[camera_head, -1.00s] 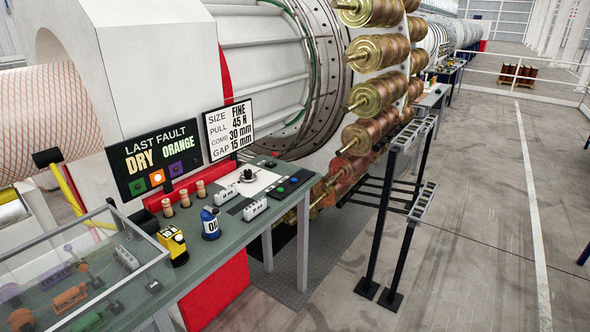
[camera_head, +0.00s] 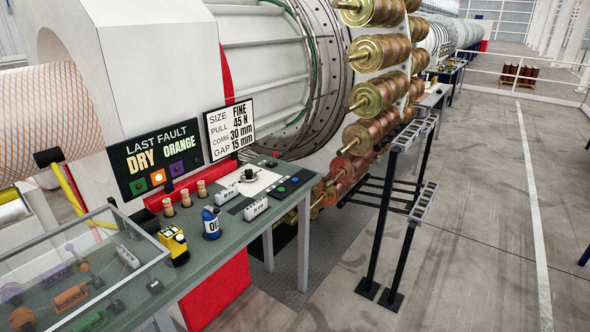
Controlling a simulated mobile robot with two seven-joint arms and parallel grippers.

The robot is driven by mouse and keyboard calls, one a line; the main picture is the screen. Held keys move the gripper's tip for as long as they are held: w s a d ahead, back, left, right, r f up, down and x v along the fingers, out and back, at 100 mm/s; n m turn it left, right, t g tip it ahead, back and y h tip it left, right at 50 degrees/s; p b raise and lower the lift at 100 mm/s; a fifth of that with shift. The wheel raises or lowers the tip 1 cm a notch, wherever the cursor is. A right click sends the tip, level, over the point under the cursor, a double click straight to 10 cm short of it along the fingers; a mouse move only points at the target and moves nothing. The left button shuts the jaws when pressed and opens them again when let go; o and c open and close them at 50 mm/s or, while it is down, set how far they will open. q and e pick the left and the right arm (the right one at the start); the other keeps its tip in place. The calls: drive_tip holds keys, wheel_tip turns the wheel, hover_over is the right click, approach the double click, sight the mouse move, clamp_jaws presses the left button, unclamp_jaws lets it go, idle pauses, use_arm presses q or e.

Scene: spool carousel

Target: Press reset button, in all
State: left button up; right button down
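A green bench (camera_head: 225,239) runs along the machine. At its far right end are a small green button (camera_head: 281,189), a blue button (camera_head: 295,180) and a red button (camera_head: 275,154). I cannot read any label that marks one as reset. A dark knob (camera_head: 249,174) stands on a white plate just left of them. The fault sign (camera_head: 155,160) reads "LAST FAULT DRY ORANGE", with green, orange and purple squares. The white sign (camera_head: 230,129) reads "FINE, 45 N, 30 mm, 15 mm". Neither of my grippers is in view.
A clear-lidded case (camera_head: 82,270) covers the near left of the bench. A yellow device (camera_head: 173,244), a blue bottle (camera_head: 211,223) and several corks stand on it. Copper spools (camera_head: 376,52) and black posts (camera_head: 395,240) are to the right. Open floor (camera_head: 480,260) lies beyond.

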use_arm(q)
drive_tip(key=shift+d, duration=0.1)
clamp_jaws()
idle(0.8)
